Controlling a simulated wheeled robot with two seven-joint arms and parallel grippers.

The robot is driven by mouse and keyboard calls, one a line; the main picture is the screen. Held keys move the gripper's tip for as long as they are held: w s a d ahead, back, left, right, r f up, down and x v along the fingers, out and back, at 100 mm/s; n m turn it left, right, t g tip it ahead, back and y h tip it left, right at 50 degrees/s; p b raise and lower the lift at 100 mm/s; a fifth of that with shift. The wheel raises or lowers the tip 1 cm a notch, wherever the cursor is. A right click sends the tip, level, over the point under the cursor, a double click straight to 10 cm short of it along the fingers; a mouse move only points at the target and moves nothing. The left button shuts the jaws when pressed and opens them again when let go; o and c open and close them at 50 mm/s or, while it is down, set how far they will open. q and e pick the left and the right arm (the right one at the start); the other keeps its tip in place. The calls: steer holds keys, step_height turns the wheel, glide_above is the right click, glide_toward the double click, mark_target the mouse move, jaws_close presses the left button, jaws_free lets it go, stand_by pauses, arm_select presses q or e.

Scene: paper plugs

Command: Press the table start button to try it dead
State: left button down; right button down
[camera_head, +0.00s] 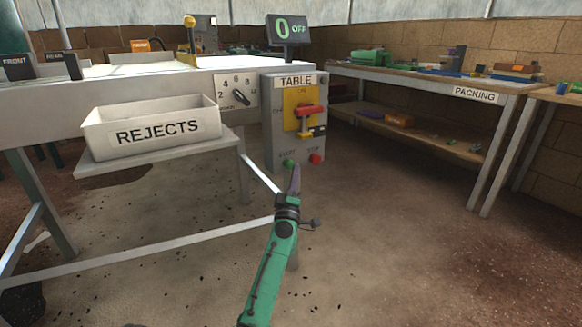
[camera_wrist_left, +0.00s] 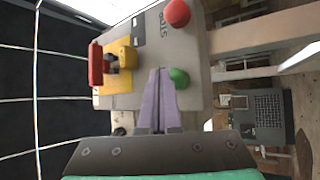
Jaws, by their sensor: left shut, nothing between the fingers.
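The grey TABLE control box (camera_head: 294,125) stands at the end of the bench. Its green START button (camera_head: 289,163) is low on the left of the face, with a red STOP button (camera_head: 316,158) to its right. A red switch handle (camera_head: 308,110) sits on a yellow plate above them. My left gripper (camera_head: 295,170) is shut and empty, its purple fingertips just beside the green button. In the left wrist view the closed fingers (camera_wrist_left: 159,95) overlap the edge of the green button (camera_wrist_left: 180,78); I cannot tell whether they touch it. My right gripper is not in view.
A dial (camera_head: 237,91) is left of the box. A REJECTS bin (camera_head: 150,128) sits on a low shelf at left. A PACKING bench (camera_head: 420,76) stands at right. Floor between the benches is clear.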

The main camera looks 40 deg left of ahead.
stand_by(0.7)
arm_select(q)
steer(key=shift+w+a, duration=0.15)
steer(key=shift+a, duration=0.3)
steer(key=shift+w+a, duration=0.1)
steer(key=shift+a, duration=0.35)
stand_by(0.5)
steer(key=shift+d, duration=0.1)
steer(key=shift+s+d, duration=0.3)
steer(key=shift+d, duration=0.45)
steer(key=d+p, duration=0.1)
steer(key=d, duration=0.1)
steer(key=s+d+p, duration=0.1)
steer(key=d, duration=0.1)
steer(key=shift+s+d, duration=0.2)
steer(key=shift+d, duration=0.2)
